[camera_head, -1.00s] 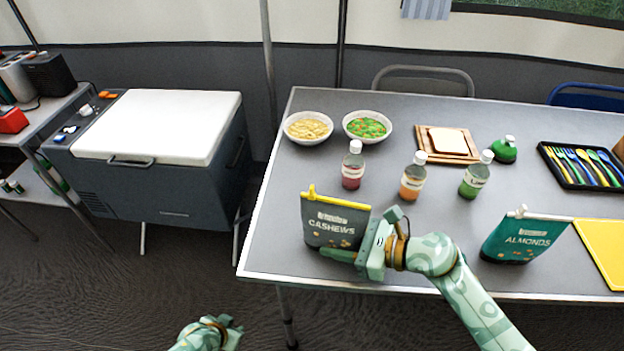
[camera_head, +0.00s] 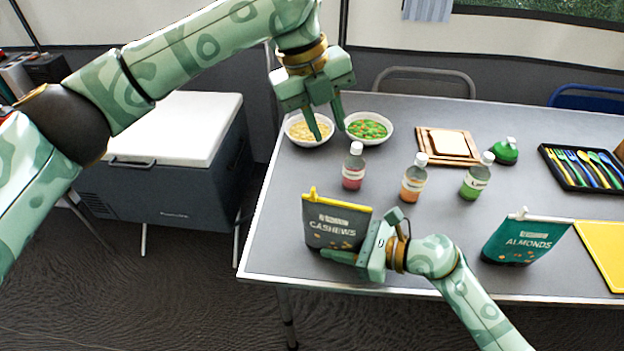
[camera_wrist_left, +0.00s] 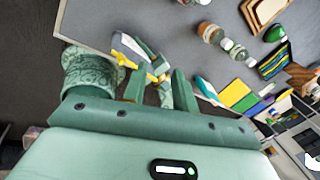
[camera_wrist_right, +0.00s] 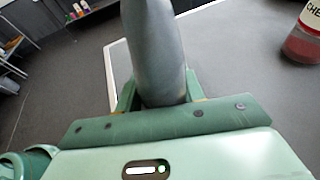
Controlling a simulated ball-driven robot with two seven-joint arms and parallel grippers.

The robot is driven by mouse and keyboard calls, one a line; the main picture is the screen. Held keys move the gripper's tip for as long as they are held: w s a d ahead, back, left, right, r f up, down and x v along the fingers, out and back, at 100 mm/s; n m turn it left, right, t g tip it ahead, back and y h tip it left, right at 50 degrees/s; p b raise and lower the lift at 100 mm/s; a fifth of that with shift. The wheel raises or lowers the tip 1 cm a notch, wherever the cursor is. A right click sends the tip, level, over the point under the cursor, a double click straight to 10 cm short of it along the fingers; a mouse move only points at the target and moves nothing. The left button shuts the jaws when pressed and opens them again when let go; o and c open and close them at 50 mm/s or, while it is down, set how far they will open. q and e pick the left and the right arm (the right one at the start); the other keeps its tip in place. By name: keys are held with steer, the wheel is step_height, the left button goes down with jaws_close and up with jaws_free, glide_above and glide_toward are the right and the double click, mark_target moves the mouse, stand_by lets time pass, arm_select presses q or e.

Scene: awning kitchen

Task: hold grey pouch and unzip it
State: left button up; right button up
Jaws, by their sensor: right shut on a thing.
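The grey pouch (camera_head: 333,226), labelled CASHEWS, stands upright near the table's front left edge. Its yellow zip strip (camera_head: 338,203) runs along the top, with a yellow slider at the left end. My right gripper (camera_head: 345,258) is shut on the lower part of the pouch, which also shows between the fingers in the right wrist view (camera_wrist_right: 153,60). My left gripper (camera_head: 325,118) is open and empty, pointing down, above and behind the pouch in the head view. In the left wrist view the pouch (camera_wrist_left: 128,47) lies beyond the open fingers.
Three bottles stand behind and right of the pouch, the red one (camera_head: 353,167) nearest. Bowls of pasta (camera_head: 300,131) and vegetables (camera_head: 367,128) stand near my left gripper. A teal almonds pouch (camera_head: 522,240) stands at the right. A white-lidded cooler (camera_head: 165,115) is left of the table.

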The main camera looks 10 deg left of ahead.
mark_target(313, 194)
arm_select(q)
steer(key=s+a+r+m+y, duration=0.2)
steer(key=s+m+y, duration=0.1)
steer(key=s+m, duration=0.3)
steer(key=shift+m+g, duration=0.4)
steer(key=f, duration=0.7)
steer(key=w+f, duration=0.1)
steer(key=f, duration=0.3)
steer(key=shift+d, duration=0.15)
jaws_close()
